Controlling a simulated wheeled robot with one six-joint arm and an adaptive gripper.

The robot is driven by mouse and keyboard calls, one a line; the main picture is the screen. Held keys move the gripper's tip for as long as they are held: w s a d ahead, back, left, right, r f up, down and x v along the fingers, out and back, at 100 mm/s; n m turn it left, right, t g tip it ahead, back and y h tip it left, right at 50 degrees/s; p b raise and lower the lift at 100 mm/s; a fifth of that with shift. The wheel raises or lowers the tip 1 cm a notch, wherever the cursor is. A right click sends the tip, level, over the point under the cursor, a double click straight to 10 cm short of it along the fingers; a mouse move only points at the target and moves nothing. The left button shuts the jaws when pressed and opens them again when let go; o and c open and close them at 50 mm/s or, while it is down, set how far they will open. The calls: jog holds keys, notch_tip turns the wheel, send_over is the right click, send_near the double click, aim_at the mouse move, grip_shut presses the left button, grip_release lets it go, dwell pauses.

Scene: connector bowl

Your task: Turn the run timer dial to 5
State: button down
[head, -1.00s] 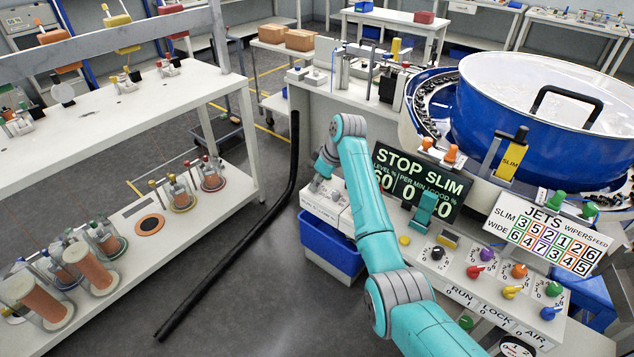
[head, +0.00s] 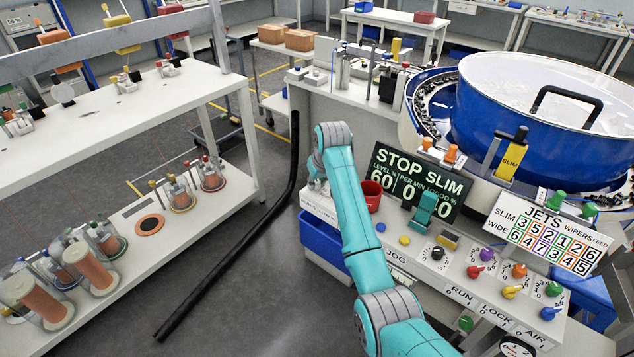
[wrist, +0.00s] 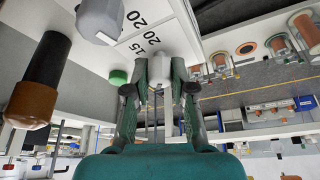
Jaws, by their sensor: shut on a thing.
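In the wrist view, my gripper (wrist: 160,80) has its two fingers on either side of a pale knob (wrist: 159,69) and is shut on it. The knob sits by a white panel (wrist: 180,38) printed with 15, 20 and 20. A second, grey knob (wrist: 100,18) is further up and left on the panel. I cannot read a run timer label, and the held knob's pointer is hidden. In the head view, my arm hides my gripper; the edge of a white labelled panel (head: 319,206) shows beside it.
In the wrist view, a green button (wrist: 118,77) is close left of my fingers and a brown and black cylinder (wrist: 36,92) stands further left. In the head view, a red cup (head: 372,194), a display (head: 388,164) and a blue bin (head: 318,241) are near my arm.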

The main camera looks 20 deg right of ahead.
dwell(0.4)
jog(key=c, duration=1)
grip_release()
jog(key=v, duration=1.2)
jog(key=shift+s, duration=0.15)
